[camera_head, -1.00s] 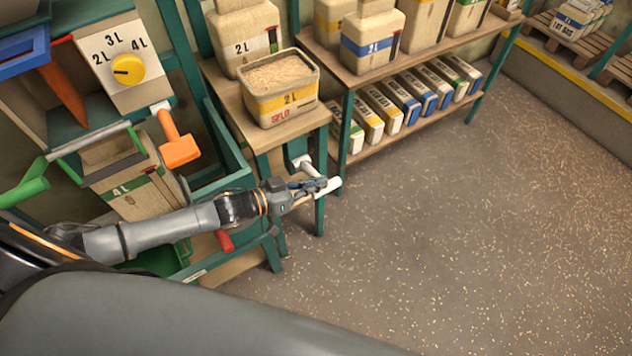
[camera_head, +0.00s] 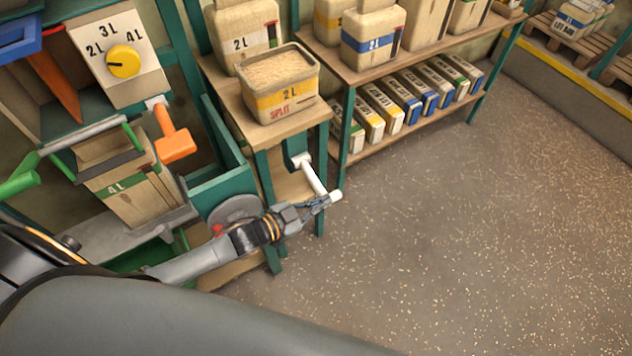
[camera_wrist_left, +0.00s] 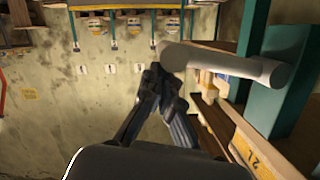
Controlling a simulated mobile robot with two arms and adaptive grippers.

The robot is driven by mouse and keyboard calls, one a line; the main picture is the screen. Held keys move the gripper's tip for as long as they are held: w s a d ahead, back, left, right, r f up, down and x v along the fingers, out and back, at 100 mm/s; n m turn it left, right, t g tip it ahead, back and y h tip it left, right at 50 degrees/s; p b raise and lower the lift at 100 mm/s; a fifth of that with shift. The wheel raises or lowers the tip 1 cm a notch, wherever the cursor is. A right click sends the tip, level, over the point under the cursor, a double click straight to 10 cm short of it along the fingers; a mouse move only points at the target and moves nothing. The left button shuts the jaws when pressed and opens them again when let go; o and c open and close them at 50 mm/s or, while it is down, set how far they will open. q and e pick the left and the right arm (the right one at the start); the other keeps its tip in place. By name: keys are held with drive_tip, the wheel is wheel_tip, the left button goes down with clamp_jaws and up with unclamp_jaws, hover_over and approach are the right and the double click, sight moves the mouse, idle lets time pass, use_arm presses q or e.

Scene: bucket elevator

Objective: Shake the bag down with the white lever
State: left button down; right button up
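The white lever (camera_head: 315,178) sticks out from a green bracket on the right side of the green frame and slopes down to the right. My left gripper (camera_head: 316,203) is at its outer end and seems closed on the handle there. In the left wrist view the white lever (camera_wrist_left: 225,63) crosses at upper right, its end meeting the fingertips of my left gripper (camera_wrist_left: 160,80). The contact is partly hidden. The tan bag (camera_head: 128,202) marked 4L stands upright in the green frame, left of the lever. My right gripper is not in view.
An orange handle (camera_head: 175,142) and a yellow dial (camera_head: 123,62) are above the bag. A shelf with bags (camera_head: 350,82) is behind. The floor (camera_head: 450,220) to the right is clear.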

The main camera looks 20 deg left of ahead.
use_arm(q)
drive_tip(key=shift+f, duration=0.75)
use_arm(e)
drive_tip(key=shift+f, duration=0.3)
use_arm(q)
drive_tip(key=shift+s+f, duration=0.15)
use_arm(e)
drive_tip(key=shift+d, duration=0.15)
